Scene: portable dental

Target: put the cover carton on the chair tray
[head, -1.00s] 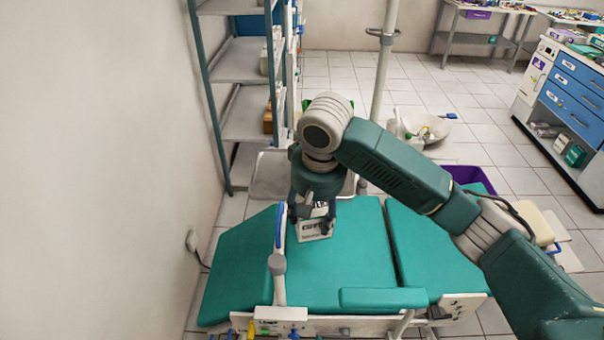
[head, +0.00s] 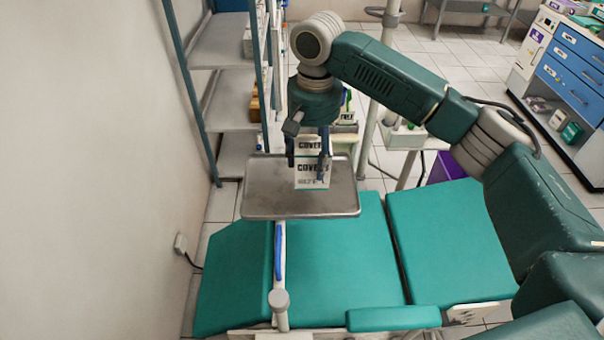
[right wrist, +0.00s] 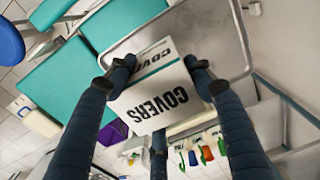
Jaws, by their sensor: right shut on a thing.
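The cover carton (head: 312,172) is a white box with dark "COVERS" lettering. My right gripper (head: 309,160) is shut on it from above. In the head view the carton overlaps the metal chair tray (head: 262,195), a grey rimmed tray beyond the teal chair; whether it touches the tray I cannot tell. In the right wrist view the carton (right wrist: 158,98) sits between the fingers (right wrist: 158,80), with part of the tray (right wrist: 130,48) behind it. My left gripper is not in view.
The teal dental chair (head: 345,250) fills the lower middle, with a blue-gripped upright bar (head: 280,260) by it. Shelves (head: 222,95) stand behind the tray at left. A pole (head: 380,85) and a purple bin (head: 446,168) are to the right. The tray's visible left part is bare.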

